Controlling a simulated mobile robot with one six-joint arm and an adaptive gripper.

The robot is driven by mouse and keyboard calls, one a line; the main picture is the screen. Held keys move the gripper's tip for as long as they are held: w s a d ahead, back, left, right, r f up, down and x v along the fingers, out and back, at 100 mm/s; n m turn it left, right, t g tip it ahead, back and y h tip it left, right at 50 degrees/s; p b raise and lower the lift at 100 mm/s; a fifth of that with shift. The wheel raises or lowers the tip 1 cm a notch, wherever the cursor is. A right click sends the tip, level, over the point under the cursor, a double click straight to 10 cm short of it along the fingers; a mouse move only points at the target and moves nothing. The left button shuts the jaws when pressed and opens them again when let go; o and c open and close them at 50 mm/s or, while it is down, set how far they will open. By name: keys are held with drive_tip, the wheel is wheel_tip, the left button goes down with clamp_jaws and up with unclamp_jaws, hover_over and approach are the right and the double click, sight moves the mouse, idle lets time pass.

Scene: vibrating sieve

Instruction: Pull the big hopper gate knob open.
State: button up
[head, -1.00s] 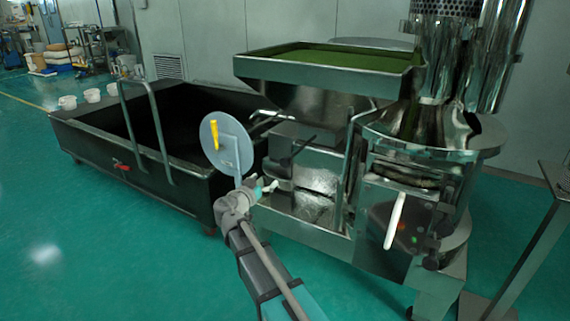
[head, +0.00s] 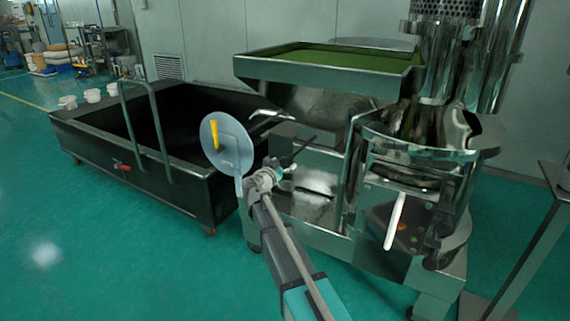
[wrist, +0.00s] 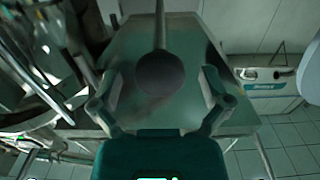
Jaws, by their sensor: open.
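The knob (wrist: 160,73) is a dark round ball on the end of a straight rod in the wrist view. The rod runs away from me over a grey metal surface. In the head view a thin dark rod stands out below the steel hopper (head: 320,98), close to my gripper (head: 287,171); the ball is not clear there. In the wrist view my gripper is open, with one finger on each side of the knob and a gap on both sides. I cannot tell whether the knob lies fully between the fingertips in depth.
A grey disc with a yellow handle (head: 217,134) stands just left of my gripper. A large black bin (head: 85,140) stands at the left. The round steel sieve with a white lever (head: 395,220) is at the right. The green floor in front is clear.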

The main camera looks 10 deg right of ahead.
drive_tip(key=shift+w+d, duration=0.25)
